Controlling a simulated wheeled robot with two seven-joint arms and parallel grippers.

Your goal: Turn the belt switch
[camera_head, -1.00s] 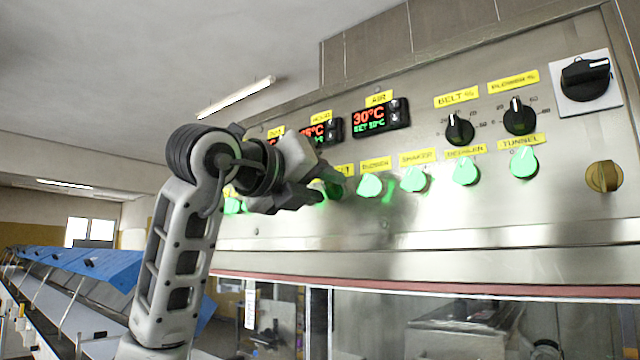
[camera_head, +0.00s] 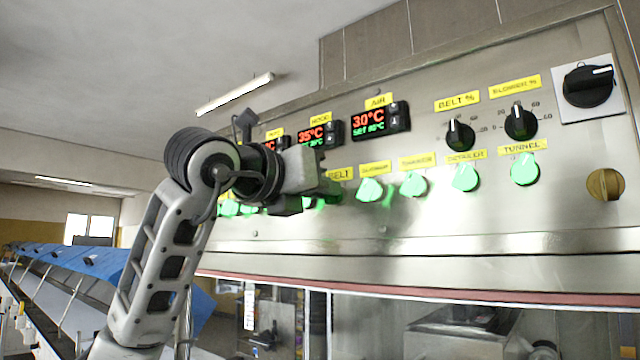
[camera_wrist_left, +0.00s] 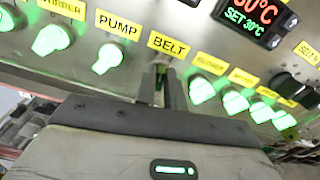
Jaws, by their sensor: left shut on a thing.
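My left gripper (camera_head: 322,193) is at the panel just below the yellow BELT label (camera_head: 341,174), shut on the belt switch. In the left wrist view the two dark fingers (camera_wrist_left: 161,88) stand close together, right under the BELT label (camera_wrist_left: 168,44). The belt switch knob is hidden by the fingers, so its pointer angle cannot be told. A green glow shows on the panel by the fingertips in the head view. My right gripper is not in view.
Lit green knobs flank the belt position: the pump knob (camera_wrist_left: 108,59) on one side and the blower knob (camera_head: 370,190) on the other. Above are temperature displays (camera_head: 380,121) and black dials (camera_head: 460,134). A glass window lies below the panel.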

